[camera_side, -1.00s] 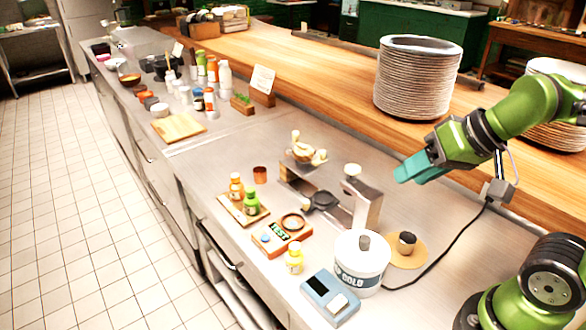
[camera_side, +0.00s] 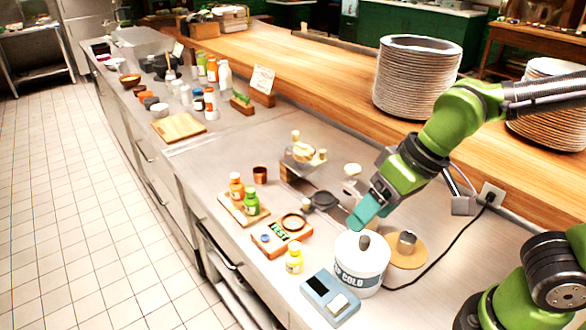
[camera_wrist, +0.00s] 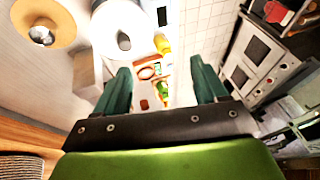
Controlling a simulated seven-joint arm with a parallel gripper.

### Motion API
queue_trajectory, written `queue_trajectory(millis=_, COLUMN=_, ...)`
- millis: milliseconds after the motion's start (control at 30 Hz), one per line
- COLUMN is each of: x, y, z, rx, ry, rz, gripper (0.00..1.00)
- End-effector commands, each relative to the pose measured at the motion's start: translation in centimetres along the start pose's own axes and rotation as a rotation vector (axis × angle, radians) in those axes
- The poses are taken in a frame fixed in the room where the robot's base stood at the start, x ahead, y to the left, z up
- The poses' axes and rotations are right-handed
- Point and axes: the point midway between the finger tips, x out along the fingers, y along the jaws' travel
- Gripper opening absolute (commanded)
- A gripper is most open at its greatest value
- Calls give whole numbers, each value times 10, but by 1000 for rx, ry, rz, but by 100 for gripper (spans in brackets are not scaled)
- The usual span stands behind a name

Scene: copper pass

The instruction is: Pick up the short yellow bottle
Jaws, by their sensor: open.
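The short yellow bottle (camera_side: 294,260) stands upright at the counter's front edge, between the red-brown TEST board and the blue-grey scale. It also shows in the wrist view (camera_wrist: 162,44), near the top middle. My gripper (camera_side: 362,215) has teal fingers and hangs in the air above and behind the white COLD tub, apart from the bottle. In the wrist view the fingers of my gripper (camera_wrist: 160,85) are spread wide with nothing held between them.
The white COLD tub (camera_side: 360,268) stands right of the bottle. The blue-grey scale (camera_side: 330,297) lies in front. The TEST board (camera_side: 281,239) is behind. An orange bottle (camera_side: 237,188) and a green bottle (camera_side: 252,204) stand on a wooden tray (camera_side: 232,210). Plates (camera_side: 416,80) stack on the wooden shelf.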

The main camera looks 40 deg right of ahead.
Motion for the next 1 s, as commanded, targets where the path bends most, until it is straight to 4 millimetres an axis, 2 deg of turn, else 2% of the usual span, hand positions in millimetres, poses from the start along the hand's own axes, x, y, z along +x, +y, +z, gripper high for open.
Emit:
queue_trajectory(millis=33, x=14, y=-12, z=1, rx=-52, ry=-38, rz=21, gripper=72)
queue_trajectory(millis=100, x=29, y=-23, z=-2, rx=-102, ry=-64, rz=62, gripper=72)
queue_trajectory(millis=333, x=64, y=-46, z=-21, rx=-186, ry=-32, rz=199, gripper=72)
queue_trajectory(millis=467, x=64, y=-40, z=-44, rx=-127, ry=39, rz=238, gripper=72)
queue_trajectory(millis=600, x=72, y=-38, z=-45, rx=-95, ry=48, rz=240, gripper=72)
queue_trajectory(millis=1000, x=148, y=-19, z=-49, rx=-93, ry=45, rz=242, gripper=72)
